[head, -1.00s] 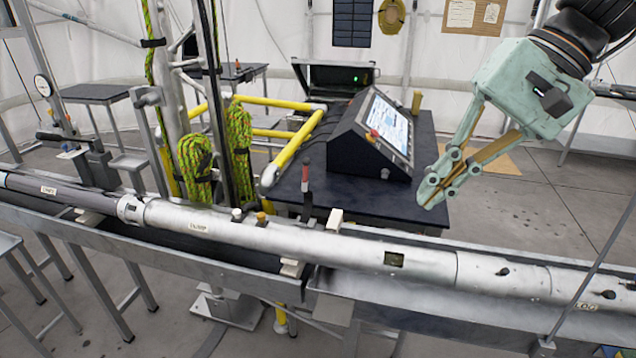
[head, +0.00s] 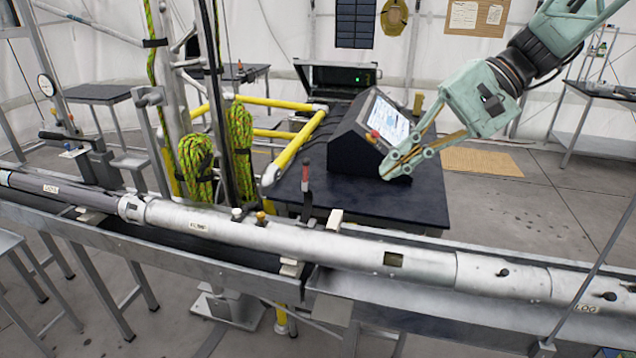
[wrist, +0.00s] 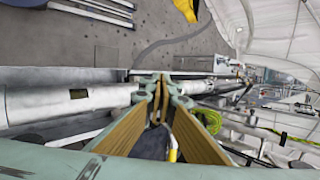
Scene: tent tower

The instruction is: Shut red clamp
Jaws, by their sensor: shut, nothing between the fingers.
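The red clamp (head: 306,174) shows in the head view as a small upright lever with a red grip and a dark lower part. It stands at the back edge of the metal trough, beside the long silver tube (head: 330,245). My gripper (head: 386,174) is shut and empty, to the right of the clamp and apart from it, in front of the console in the picture. In the wrist view the shut fingertips (wrist: 160,80) overlap the tube in the picture. I cannot make out the clamp for certain in the wrist view.
A black console (head: 365,140) with a screen stands on a dark table (head: 420,205) behind the trough. Yellow rails (head: 295,150) and a mast with green rope (head: 195,165) stand left of the clamp. White blocks (head: 334,219) sit near the tube.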

